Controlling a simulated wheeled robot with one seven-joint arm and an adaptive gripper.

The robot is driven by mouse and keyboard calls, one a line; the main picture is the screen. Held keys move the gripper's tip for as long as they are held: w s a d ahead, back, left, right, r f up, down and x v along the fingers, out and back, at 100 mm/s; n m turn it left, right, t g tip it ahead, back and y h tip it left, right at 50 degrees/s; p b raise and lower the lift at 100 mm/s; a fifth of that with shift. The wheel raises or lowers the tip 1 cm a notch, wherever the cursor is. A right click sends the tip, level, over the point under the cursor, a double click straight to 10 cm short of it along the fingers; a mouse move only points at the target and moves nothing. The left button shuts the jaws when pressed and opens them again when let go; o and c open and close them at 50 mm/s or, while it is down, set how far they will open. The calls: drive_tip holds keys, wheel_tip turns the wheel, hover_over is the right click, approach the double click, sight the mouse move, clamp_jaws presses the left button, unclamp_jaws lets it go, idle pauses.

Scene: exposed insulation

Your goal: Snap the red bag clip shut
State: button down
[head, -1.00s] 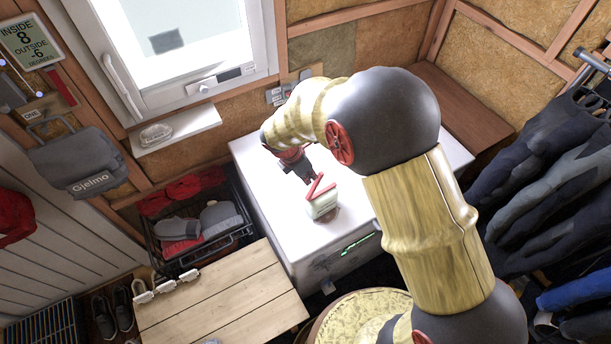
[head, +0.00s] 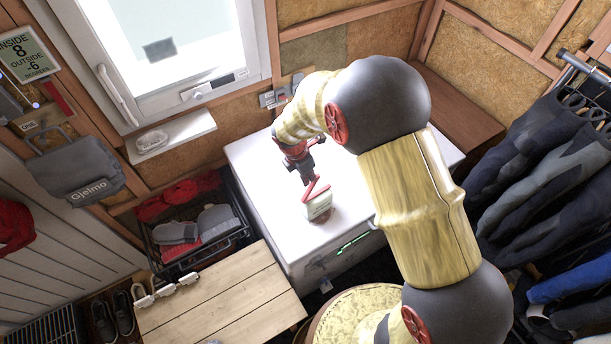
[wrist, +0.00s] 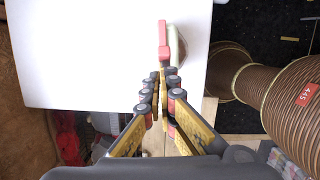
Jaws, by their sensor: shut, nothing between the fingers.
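The red bag clip (head: 319,192) sits at the top of a small pale bag (head: 319,208) on a white chest top (head: 262,180). Its two arms stand apart in a V in the head view. In the wrist view the clip (wrist: 163,40) is a narrow red bar just beyond my fingertips, with the bag (wrist: 177,48) to its right, partly hidden. My gripper (head: 309,182) points down at the clip's raised arm. In the wrist view my gripper (wrist: 165,74) has its fingertips together, with nothing between them. I cannot tell whether they touch the clip.
The chest top around the bag is clear. A wooden bench (head: 225,300) and a black crate of gloves and footwear (head: 200,232) stand to the left. Dark garments (head: 540,165) hang at the right. A round yellow-topped stool or drum (head: 355,318) is in front.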

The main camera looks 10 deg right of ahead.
drive_tip(key=shift+w+d+f+g+y+p, duration=0.1)
drive_tip(key=shift+w+d+g+y+p, duration=0.15)
drive_tip(key=shift+d+y+p, duration=0.3)
drive_tip(key=shift+w+d+g+y+p, duration=0.2)
drive_tip(key=shift+d+p, duration=0.25)
drive_tip(key=shift+p, duration=0.3)
drive_tip(key=w+d+f+y+b, duration=0.1)
drive_tip(key=d+f, duration=0.1)
drive_tip(key=w+d+f+g+y+b, duration=0.1)
drive_tip(key=b, duration=0.1)
drive_tip(key=w+d+f+y+b, duration=0.1)
drive_tip(key=d+f+y+b, duration=0.1)
drive_tip(key=shift+d+f+g, duration=0.3)
drive_tip(key=shift+d+g, duration=0.05)
drive_tip(key=b, duration=0.2)
drive_tip(key=d+f+b, duration=0.1)
drive_tip(key=b, duration=0.1)
drive_tip(key=shift+w+f, duration=0.25)
drive_tip(key=shift+f, duration=0.05)
drive_tip(key=shift+r, duration=0.1)
drive_tip(key=shift+s+a, duration=0.1)
drive_tip(key=shift+a, duration=0.15)
